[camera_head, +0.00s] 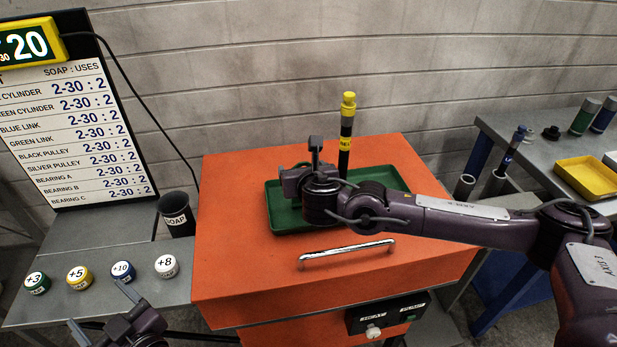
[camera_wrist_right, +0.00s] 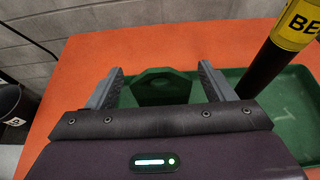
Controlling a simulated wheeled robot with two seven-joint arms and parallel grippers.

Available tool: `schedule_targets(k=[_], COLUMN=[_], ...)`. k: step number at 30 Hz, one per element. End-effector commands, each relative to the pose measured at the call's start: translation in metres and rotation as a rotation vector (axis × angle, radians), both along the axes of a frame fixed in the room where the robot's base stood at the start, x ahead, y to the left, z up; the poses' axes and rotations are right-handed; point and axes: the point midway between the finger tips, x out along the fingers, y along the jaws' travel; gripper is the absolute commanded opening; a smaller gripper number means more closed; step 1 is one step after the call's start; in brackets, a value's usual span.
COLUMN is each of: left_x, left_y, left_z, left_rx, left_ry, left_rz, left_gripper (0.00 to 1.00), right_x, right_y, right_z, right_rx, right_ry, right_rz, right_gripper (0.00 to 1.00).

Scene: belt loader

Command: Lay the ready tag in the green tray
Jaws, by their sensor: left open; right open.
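The green tray (camera_head: 285,218) lies on top of the orange cabinet. My right gripper (camera_head: 304,166) is open over the tray's left part, and its arm hides part of the tray. In the right wrist view, a dark green many-sided piece (camera_wrist_right: 163,88), which looks like the ready tag, sits between the spread fingers, with a gap on each side. No lettering shows on it, and I cannot tell whether it lies flat. The tray (camera_wrist_right: 290,112) extends to the right there. My left gripper (camera_head: 116,327) is open and empty at the bottom left.
A black cylinder with a yellow cap and label (camera_head: 346,142) stands upright by the tray's far side. The orange cabinet (camera_head: 235,255) has a metal handle (camera_head: 347,253) near its front. A SOAP cup (camera_head: 177,215) and several numbered pucks stand left. A yellow tray (camera_head: 588,178) is far right.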

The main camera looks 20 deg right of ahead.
Motion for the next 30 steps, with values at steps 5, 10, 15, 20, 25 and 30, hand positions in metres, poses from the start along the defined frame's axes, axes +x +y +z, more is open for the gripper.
schedule_targets(k=[5, 10, 15, 20, 25, 30], left_x=[0.0, 0.0, 0.0, 0.0, 0.0, 0.0], left_y=[0.0, 0.0, 0.0, 0.0, 0.0, 0.0], left_z=[0.0, 0.0, 0.0, 0.0, 0.0, 0.0], left_rx=[0.0, 0.0, 0.0, 0.0, 0.0, 0.0], left_ry=[0.0, 0.0, 0.0, 0.0, 0.0, 0.0], left_rz=[0.0, 0.0, 0.0, 0.0, 0.0, 0.0], left_gripper=[0.75, 0.75, 0.75, 0.75, 0.75, 0.75], right_x=[-0.037, -0.069, -0.087, -0.093, -0.093, -0.093], right_y=[0.003, 0.005, 0.007, 0.007, 0.007, 0.007], right_z=[0.016, 0.029, 0.037, 0.039, 0.039, 0.039], right_rx=[0.0, -0.001, 0.001, -0.001, 0.0, 0.0], right_ry=[-0.001, 0.0, 0.0, -0.001, -0.001, -0.001], right_rz=[0.002, 0.001, 0.0, 0.0, -0.001, -0.001], right_gripper=[0.76, 0.76, 0.76, 0.76, 0.76, 0.76])
